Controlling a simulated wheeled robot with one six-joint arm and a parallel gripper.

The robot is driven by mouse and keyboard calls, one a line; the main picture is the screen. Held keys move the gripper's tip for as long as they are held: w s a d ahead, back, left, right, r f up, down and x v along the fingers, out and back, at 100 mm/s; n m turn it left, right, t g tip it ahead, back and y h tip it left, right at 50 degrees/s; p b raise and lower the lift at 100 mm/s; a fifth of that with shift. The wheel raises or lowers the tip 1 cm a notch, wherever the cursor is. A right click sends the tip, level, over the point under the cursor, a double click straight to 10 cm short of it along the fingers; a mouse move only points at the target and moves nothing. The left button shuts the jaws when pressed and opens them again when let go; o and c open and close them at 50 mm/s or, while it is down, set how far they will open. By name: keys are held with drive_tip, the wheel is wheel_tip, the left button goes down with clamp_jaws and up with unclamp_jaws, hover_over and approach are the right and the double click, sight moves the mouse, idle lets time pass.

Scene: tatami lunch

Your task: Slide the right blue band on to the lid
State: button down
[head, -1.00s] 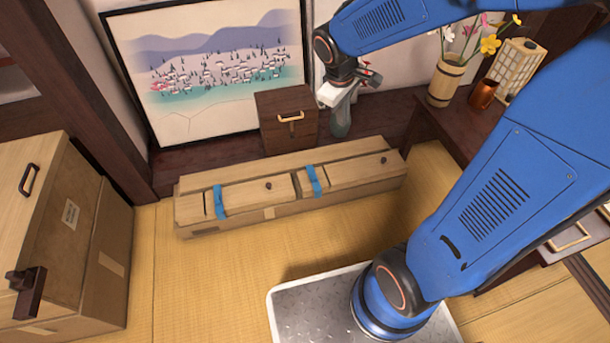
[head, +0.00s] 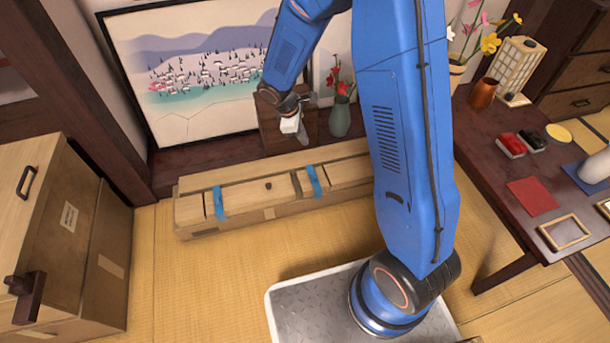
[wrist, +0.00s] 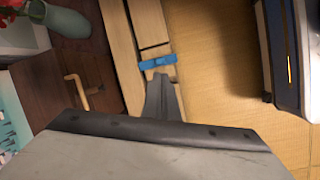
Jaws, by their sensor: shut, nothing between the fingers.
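A long low wooden box (head: 255,214) lies on the floor, with pale lid panels (head: 245,193) on top. The right blue band (head: 314,181) crosses the top beside a dark gap; it seems to be the band in the wrist view (wrist: 158,62). The left blue band (head: 219,203) crosses near the left end. My gripper (head: 302,150) is shut and empty, pointing down above the back of the box, near the right band. In the wrist view, its fingertips (wrist: 160,80) appear just below the band; I cannot tell whether they touch. My arm hides the box's right end.
A small dark cabinet (head: 270,132) with a handle and a green vase (head: 340,118) stand behind the box. A dark table (head: 490,165) is at right. Larger wooden cabinets (head: 85,220) stand at left.

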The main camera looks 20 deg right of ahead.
sight(313, 180)
drive_tip(key=w+a+f+n, duration=0.1)
drive_tip(key=a+f+n, duration=0.1)
drive_tip(key=f, duration=0.6)
drive_tip(key=w+a+f+n, duration=0.1)
drive_tip(key=a+f, duration=0.3)
drive_tip(key=f, duration=0.4)
drive_tip(key=shift+w+f+n+g+h, duration=0.2)
drive_tip(key=shift+w+n+g+h, duration=0.15)
drive_tip(key=shift+n, duration=0.45)
drive_tip(key=shift+s, duration=0.1)
drive_tip(key=shift+d, duration=0.1)
drive_tip(key=x, duration=1)
drive_tip(key=shift+d, duration=1.95)
